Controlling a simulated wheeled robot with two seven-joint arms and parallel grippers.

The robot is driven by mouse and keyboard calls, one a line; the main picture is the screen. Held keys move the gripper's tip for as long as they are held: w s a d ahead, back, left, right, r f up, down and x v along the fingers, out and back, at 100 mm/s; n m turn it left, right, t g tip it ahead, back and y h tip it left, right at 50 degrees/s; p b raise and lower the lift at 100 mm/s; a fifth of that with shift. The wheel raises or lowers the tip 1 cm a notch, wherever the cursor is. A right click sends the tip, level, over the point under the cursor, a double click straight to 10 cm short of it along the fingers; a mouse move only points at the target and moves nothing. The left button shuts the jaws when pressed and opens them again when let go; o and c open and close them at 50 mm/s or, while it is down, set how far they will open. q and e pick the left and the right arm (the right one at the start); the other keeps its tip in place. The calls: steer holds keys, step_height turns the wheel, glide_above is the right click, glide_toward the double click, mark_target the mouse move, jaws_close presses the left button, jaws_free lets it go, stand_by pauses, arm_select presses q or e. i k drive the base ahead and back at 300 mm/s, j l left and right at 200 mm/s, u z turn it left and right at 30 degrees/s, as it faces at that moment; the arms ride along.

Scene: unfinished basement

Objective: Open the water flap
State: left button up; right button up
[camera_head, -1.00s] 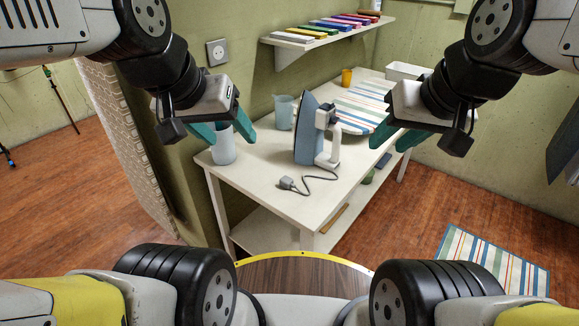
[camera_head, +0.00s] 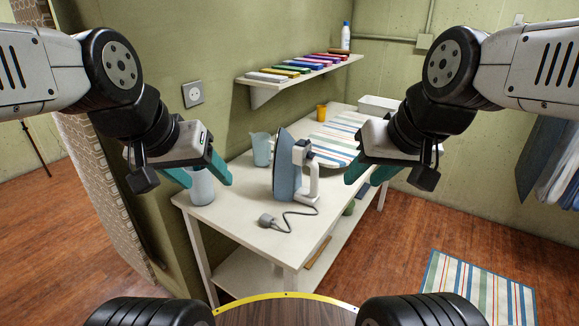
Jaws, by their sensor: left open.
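A blue iron (camera_head: 285,168) with a white and dark handle stands upright on its heel on the white table (camera_head: 240,215). Its grey plug (camera_head: 267,220) and cord lie in front of it. I cannot make out the water flap at this size. My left gripper (camera_head: 208,180) is open, with teal fingers, left of the iron and in front of a pale blue cup (camera_head: 200,190), which it partly hides. My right gripper (camera_head: 356,172) is to the right of the iron, apart from it. Its teal fingers are partly hidden, and their gap is unclear.
A blue pitcher (camera_head: 261,150) stands behind the iron. A striped ironing board (camera_head: 335,145), an orange cup (camera_head: 321,112) and a white bin (camera_head: 378,105) are further back. A wall shelf (camera_head: 300,74) holds several colored items. The table's front is mostly clear.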

mark_target(302, 142)
steer(key=i+l+u, duration=0.15)
steer(key=l, duration=0.15)
steer(key=i+l+u, duration=0.2)
steer(key=l+u, duration=0.15)
steer(key=l, duration=0.25)
steer(key=i+l+u, duration=0.15)
steer(key=l, duration=0.15)
